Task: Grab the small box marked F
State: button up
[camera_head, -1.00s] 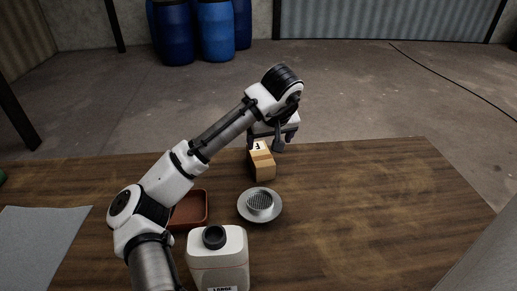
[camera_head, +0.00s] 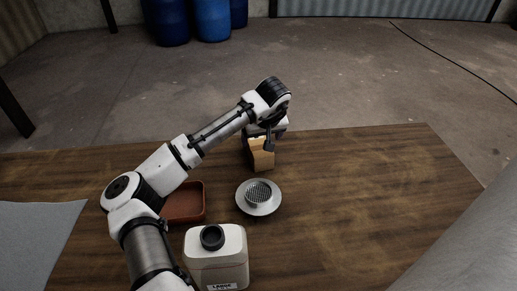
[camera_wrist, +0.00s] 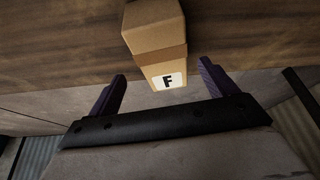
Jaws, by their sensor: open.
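The small box (camera_head: 262,158) is tan cardboard and stands near the far edge of the wooden table. In the wrist view the box (camera_wrist: 154,32) shows a white label with a black F on the side facing my gripper. My gripper (camera_head: 258,140) is above and around the box's top in the head view, which partly hides it. In the wrist view my gripper (camera_wrist: 163,82) is open, with one dark purple finger to each side of the box's labelled end.
A metal strainer dish (camera_head: 272,205) stands just in front of the box. A brown tray (camera_head: 188,205) lies to its left, partly behind my arm. A white jug (camera_head: 230,262) stands at the front. The table's right side (camera_head: 370,200) is clear.

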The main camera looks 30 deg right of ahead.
aim_at(259, 143)
jog(key=x, duration=0.1)
jog(key=p+x, duration=0.1)
jog(key=x, duration=0.1)
jog(key=shift+w+a+f, duration=0.15)
jog(key=shift+w+f, duration=0.05)
jog(key=shift+w, duration=0.2)
jog(key=shift+w+f, duration=0.15)
jog(key=shift+f, duration=0.4)
jog(key=shift+f, duration=0.25)
jog(key=shift+c, duration=0.5)
jog(key=c, duration=1.2)
